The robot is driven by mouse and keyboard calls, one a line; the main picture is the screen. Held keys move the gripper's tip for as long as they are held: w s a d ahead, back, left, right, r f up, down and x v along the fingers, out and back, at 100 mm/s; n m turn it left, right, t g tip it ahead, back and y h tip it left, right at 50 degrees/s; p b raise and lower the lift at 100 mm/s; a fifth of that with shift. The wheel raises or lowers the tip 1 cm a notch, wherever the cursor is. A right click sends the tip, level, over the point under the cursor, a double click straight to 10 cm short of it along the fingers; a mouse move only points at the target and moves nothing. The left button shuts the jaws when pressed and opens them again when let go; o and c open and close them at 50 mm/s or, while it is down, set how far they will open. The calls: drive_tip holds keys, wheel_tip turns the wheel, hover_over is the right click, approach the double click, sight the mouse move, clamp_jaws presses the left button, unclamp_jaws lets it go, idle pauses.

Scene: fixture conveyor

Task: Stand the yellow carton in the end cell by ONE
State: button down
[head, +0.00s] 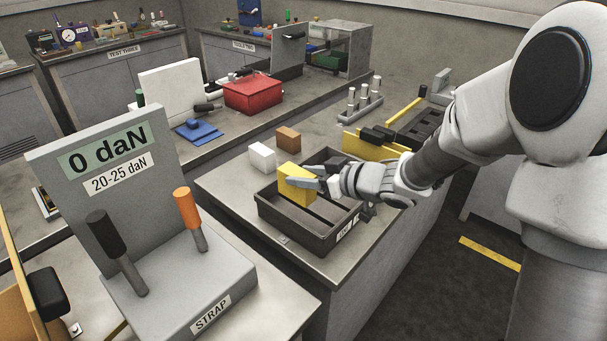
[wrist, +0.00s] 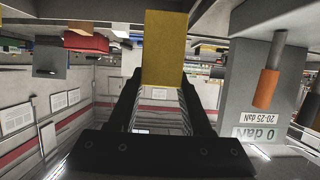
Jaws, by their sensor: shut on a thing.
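The yellow carton (head: 296,184) is upright between the fingers of my gripper (head: 306,181), which is shut on it. In the head view it is at the left end of a dark tray (head: 284,232) with long cells, over or in that end. I cannot tell whether its base touches the tray floor. In the wrist view the yellow carton (wrist: 164,48) is between the fingertips (wrist: 163,85). A label on the tray's front wall is partly hidden and too small to read surely.
A white carton (head: 262,156) and a brown carton (head: 288,139) stand behind the tray. A grey strap console (head: 190,285) with two handles rises at the left front. A yellow plate (head: 372,147) and a rack of pegs (head: 360,105) are to the right. My arm covers the bench's right side.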

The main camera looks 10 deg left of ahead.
sight(311, 201)
drive_tip(key=shift+r, duration=0.1)
drive_tip(key=shift+f+b, duration=1.95)
drive_tip(key=shift+f, duration=1.55)
drive_tip(key=shift+f+b, duration=0.4)
drive_tip(key=shift+f, duration=0.25)
drive_tip(key=shift+c, duration=1.3)
unclamp_jaws()
drive_tip(key=p+v, duration=0.4)
drive_tip(key=v, duration=1.3)
drive_tip(key=shift+s+r, duration=0.15)
drive_tip(key=shift+r, duration=0.1)
